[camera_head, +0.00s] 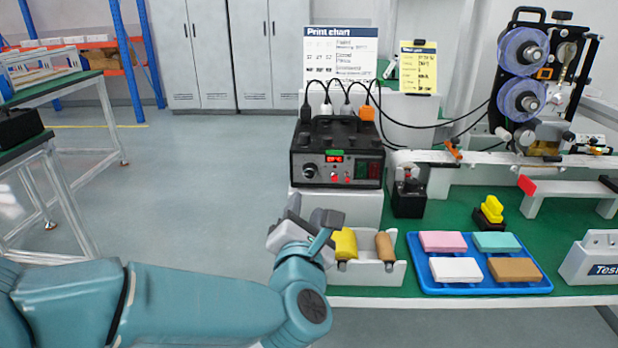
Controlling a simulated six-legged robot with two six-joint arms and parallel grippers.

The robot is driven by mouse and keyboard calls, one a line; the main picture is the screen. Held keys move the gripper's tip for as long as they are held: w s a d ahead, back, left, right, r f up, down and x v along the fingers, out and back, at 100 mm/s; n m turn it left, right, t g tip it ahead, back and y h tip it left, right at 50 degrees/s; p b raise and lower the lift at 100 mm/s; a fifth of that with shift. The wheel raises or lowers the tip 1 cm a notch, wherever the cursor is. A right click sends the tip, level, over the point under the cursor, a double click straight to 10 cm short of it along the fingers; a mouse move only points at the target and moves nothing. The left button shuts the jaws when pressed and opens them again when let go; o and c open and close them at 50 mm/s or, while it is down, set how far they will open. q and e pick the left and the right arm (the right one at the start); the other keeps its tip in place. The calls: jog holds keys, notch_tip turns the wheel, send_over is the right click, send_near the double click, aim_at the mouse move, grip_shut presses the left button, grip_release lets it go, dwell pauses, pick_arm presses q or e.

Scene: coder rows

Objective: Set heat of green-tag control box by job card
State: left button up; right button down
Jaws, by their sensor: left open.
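The black control box (337,139) stands on a white block near the middle. Its front carries a green tag (334,152), a small red-lit display too small to read, a round knob (310,170) at the left, red buttons and a dark green switch at the right. The yellow job card (418,70) stands behind it to the right; its text is too small to read. A white print chart (340,56) stands beside the card. My left gripper (312,212) is open, below and in front of the box, apart from the knob. My right gripper is out of view.
A white holder (372,278) with a yellow and a tan roller lies right of my gripper. A blue tray (478,288) holds several coloured blocks. A black device (409,196) stands right of the box. Cables rise behind the box. Open floor lies left.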

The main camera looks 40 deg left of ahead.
aim_at(309, 174)
pick_arm(q)
jog(key=x, duration=1.1)
jog(key=shift+w+a, duration=0.1)
jog(key=shift+w, duration=0.2)
grip_shut()
